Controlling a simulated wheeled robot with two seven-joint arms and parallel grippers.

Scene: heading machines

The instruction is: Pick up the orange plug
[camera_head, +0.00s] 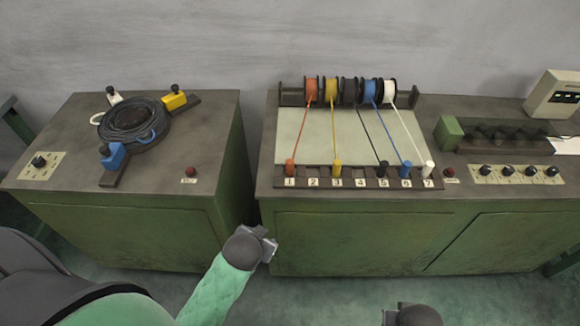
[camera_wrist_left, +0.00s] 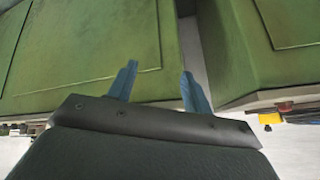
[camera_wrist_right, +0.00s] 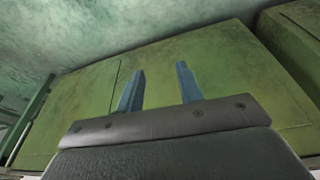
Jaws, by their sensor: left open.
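The orange plug (camera_head: 290,167) stands upright at position 1, the left end of a numbered strip on the right cabinet. An orange cord runs from it up to an orange spool (camera_head: 312,89). My left gripper (camera_head: 268,243) is in front of the cabinets, below the top and apart from the plug. Its fingers stand open and empty in the left wrist view (camera_wrist_left: 156,84). My right gripper is at the bottom edge of the head view, mostly cut off; its fingers stand apart and empty in the right wrist view (camera_wrist_right: 160,88).
Yellow (camera_head: 337,168), black (camera_head: 383,169), blue (camera_head: 405,169) and white (camera_head: 428,169) plugs share the strip. A green block (camera_head: 448,133) and knobs (camera_head: 508,171) are to the right. The left cabinet bears a black cable coil (camera_head: 130,122). A narrow gap separates the cabinets.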

